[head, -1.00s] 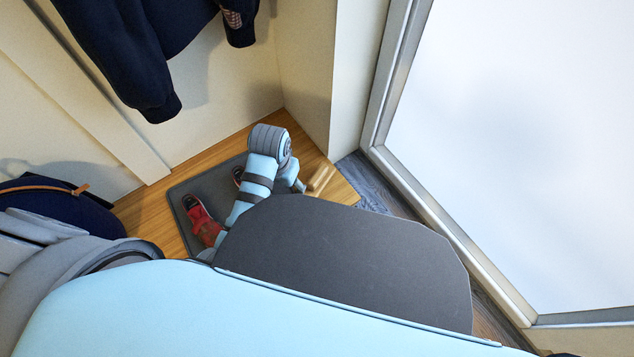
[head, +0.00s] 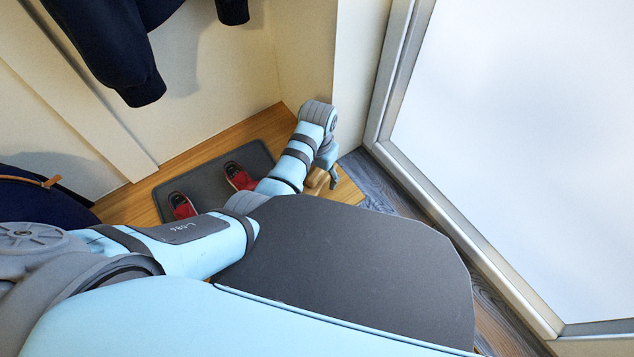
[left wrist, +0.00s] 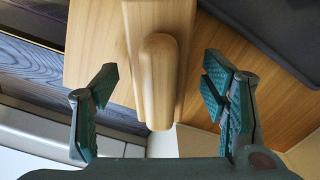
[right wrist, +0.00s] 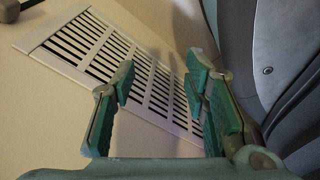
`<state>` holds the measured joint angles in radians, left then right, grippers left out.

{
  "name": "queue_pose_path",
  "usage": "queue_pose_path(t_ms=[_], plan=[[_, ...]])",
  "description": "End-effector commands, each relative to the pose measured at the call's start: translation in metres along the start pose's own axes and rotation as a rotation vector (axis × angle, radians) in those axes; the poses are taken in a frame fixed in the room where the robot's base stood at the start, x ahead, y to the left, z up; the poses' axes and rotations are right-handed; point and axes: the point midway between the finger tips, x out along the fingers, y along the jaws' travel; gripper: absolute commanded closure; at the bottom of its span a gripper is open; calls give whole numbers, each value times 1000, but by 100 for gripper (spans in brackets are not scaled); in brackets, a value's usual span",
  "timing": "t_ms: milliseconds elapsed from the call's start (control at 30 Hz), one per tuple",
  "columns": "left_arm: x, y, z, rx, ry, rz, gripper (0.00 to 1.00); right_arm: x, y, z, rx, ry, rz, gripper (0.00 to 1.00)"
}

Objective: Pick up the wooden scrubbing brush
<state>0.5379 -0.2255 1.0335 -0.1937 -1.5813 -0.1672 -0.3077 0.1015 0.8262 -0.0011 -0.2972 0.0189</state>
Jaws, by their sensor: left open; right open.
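The wooden scrubbing brush (left wrist: 158,85) is pale wood with a raised, rounded handle. In the left wrist view it lies on the wooden bench top between the spread fingers of my left gripper (left wrist: 160,82), with a gap on both sides. In the head view the brush (head: 315,178) is partly covered by my left gripper (head: 331,178) at the bench's right end. My left gripper is open and empty. My right gripper (right wrist: 160,78) is open and empty, and shows only in its own wrist view.
A dark grey mat (head: 212,178) with red shoes (head: 240,176) lies on the bench (head: 125,206), left of the brush. A wall corner and a bright framed pane (head: 530,150) stand to the right. A slatted vent (right wrist: 110,60) shows in the right wrist view.

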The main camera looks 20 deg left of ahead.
Motion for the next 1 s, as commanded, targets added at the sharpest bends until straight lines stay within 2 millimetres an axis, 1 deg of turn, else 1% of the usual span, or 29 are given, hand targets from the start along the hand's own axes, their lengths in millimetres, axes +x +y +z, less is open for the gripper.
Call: queue_pose_path(t_ms=[33, 100, 300, 367, 600, 667, 867, 933, 967, 1000], plan=[[13, 0, 1, 0, -2, 1, 33, 9, -4, -5, 9, 14, -5, 59], [17, 0, 1, 0, -2, 1, 33, 9, -6, -11, 18, 23, -9, 59], [15, 0, 1, 0, -1, 1, 33, 6, -7, -12, 22, 24, -11, 59], [15, 0, 1, 0, -1, 1, 41, 6, -7, -12, 22, 24, -11, 59], [15, 0, 1, -1, -1, 1, 80, 6, -7, -12, 21, 22, -11, 59], [15, 0, 1, -1, -1, 1, 89, 6, -7, -11, 21, 22, -11, 59], [14, 0, 1, -1, -1, 1, 89, 5, -7, -11, 21, 21, -11, 59], [8, 0, 1, -1, -1, 1, 89, 1, -6, -12, 17, 22, -10, 59], [4, 0, 0, -1, 0, 1, 89, -1, -5, -8, 12, 14, -8, 59], [-4, 0, 0, -1, 1, 1, 89, -4, -1, 2, 3, -5, -3, 59]])
